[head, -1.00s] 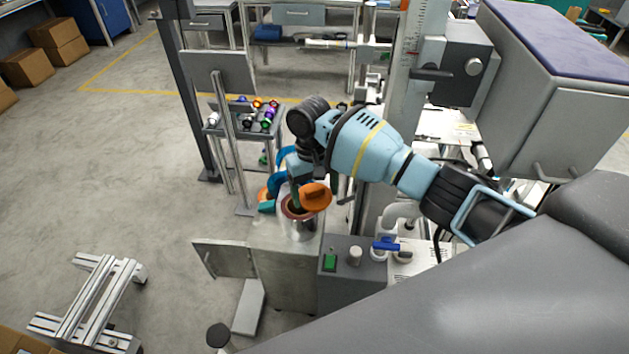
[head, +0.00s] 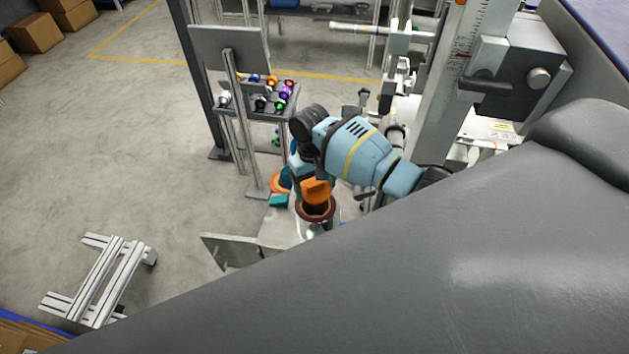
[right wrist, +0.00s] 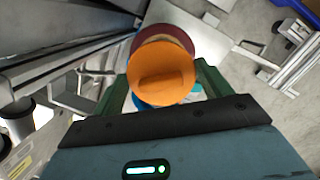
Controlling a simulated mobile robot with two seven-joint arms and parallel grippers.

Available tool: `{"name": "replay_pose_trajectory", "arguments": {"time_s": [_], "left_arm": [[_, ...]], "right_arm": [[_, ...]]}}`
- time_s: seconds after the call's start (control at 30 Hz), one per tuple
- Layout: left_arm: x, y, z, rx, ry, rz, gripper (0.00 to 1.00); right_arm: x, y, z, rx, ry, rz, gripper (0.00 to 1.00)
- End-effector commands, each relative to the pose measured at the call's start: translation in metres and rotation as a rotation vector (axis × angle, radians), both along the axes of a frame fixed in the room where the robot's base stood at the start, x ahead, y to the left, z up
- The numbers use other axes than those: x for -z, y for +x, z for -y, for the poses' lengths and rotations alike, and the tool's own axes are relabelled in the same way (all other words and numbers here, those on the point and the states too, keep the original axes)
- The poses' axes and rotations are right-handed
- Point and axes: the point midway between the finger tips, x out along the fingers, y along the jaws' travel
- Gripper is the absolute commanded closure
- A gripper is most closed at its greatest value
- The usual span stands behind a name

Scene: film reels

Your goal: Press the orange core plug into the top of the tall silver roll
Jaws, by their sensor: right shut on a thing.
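The orange core plug (head: 317,191) is held in my right gripper (head: 304,178), just above the far side of the tall silver roll (head: 312,230). The roll stands upright with a reddish-brown rim and a dark open core at its top. In the right wrist view the plug (right wrist: 162,75) sits between the green fingers of my right gripper (right wrist: 161,88), its round face and raised grip bar toward the camera. The roll's dark red rim (right wrist: 167,38) shows partly behind it. The plug looks apart from the core, but the gap is hard to judge. My left gripper is not in view.
An orange and teal object (head: 279,183) is just left of the roll. A rack of coloured pieces (head: 262,103) stands behind. A machine column (head: 450,75) rises to the right. A metal frame (head: 100,282) lies on otherwise open floor at left.

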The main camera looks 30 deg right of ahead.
Motion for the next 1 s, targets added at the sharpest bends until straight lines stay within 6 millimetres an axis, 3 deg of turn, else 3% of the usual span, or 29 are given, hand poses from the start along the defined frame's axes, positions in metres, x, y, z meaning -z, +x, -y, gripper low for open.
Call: {"name": "replay_pose_trajectory", "arguments": {"time_s": [0.37,0.6,1.0], "left_arm": [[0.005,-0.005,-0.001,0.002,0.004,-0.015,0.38],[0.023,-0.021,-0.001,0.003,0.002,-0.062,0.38],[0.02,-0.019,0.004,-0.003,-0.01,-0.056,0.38]], "right_arm": [[0.03,-0.001,0.0,0.0,-0.001,-0.003,0.46],[0.053,-0.002,0.0,0.0,-0.001,-0.008,0.46],[0.057,0.001,0.0,0.0,-0.001,0.001,0.46]]}}
